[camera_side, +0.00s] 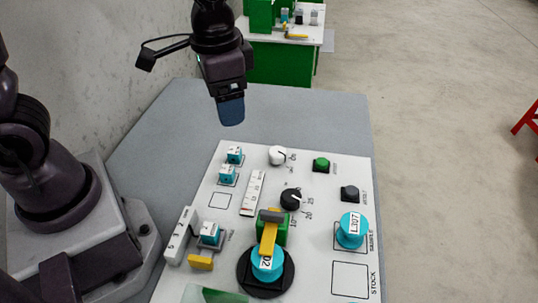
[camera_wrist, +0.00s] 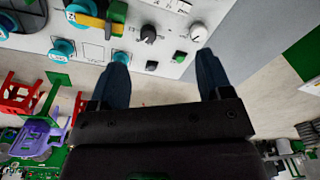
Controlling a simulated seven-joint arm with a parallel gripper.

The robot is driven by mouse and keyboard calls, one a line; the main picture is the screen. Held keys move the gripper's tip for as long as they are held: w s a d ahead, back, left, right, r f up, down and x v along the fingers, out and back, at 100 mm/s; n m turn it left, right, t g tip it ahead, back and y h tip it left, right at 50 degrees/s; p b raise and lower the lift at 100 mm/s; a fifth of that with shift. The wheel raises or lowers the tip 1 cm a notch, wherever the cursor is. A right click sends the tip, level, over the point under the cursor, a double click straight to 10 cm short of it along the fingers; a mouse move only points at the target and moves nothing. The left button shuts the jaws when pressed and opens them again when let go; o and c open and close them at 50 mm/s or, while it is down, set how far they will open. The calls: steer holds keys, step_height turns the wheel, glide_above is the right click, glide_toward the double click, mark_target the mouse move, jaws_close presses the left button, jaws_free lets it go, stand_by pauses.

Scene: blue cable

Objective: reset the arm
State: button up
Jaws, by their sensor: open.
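My gripper (camera_side: 231,112) hangs above the back of the white panel (camera_side: 322,218), clear of everything on it, in the side view. In the wrist view my gripper (camera_wrist: 163,56) has its two dark blue fingers spread wide apart with nothing between them. The side view shows the fingers nearly in line, so the gap does not show there. The panel also appears in the wrist view, beyond the fingertips. I see no blue cable that I can make out in either view.
The panel carries a white knob (camera_side: 278,155), black knob (camera_side: 291,199), green button (camera_side: 321,164), dark button (camera_side: 350,193) and cyan piece (camera_side: 351,229). A yellow bar (camera_side: 268,238) crosses a cyan piece marked 02 (camera_side: 267,264). The grey table (camera_side: 310,117) is bare behind the panel.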

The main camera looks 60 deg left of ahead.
steer(key=s+a+r+n+t, duration=0.2)
steer(key=s+a+r+t, duration=0.2)
steer(key=s+r, duration=0.5)
steer(key=shift+a+r+n+t, duration=0.3)
steer(key=shift+a+n+t, duration=0.05)
steer(key=shift+n+t, duration=0.05)
stand_by(1.5)
